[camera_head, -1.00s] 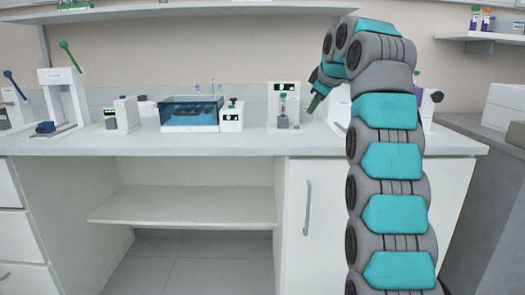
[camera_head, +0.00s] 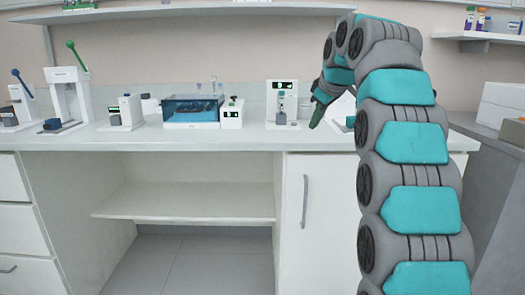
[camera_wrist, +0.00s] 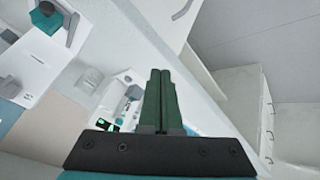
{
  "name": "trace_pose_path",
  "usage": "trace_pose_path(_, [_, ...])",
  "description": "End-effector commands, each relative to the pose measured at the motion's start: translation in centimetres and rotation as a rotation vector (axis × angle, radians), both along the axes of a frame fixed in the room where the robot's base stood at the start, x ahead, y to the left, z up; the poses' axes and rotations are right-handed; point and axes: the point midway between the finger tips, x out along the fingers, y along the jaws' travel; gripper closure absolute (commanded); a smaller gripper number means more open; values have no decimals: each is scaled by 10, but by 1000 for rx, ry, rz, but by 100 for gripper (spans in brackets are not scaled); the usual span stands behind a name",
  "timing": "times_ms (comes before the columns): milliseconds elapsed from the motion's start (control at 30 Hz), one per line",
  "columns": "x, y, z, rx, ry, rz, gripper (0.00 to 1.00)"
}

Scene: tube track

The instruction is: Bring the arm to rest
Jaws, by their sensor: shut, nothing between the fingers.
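My gripper (camera_head: 317,119) hangs at the end of my teal and grey arm, over the right part of the bench, pointing down. In the wrist view the two dark green fingers of my gripper (camera_wrist: 160,75) lie side by side, shut and empty. No object is in contact with the fingertips. In the head view my arm rises along the right side and bends over at the top, hiding part of the bench behind it.
A small white device with a display (camera_head: 282,102) stands just left of my gripper. A blue-lidded bath (camera_head: 192,110) and two lever presses (camera_head: 68,98) stand further left. The white bench (camera_head: 220,138) has clear room along its front. A wall shelf (camera_head: 190,11) runs above.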

Motion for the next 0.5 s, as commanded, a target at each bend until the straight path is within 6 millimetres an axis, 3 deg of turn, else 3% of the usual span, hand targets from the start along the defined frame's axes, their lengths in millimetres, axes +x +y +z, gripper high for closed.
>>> trace_pose_path(267, [-61,3,-42,69,165,-133,100])
trace_pose_path(500, [-128,4,-90,108,308,-259,100])
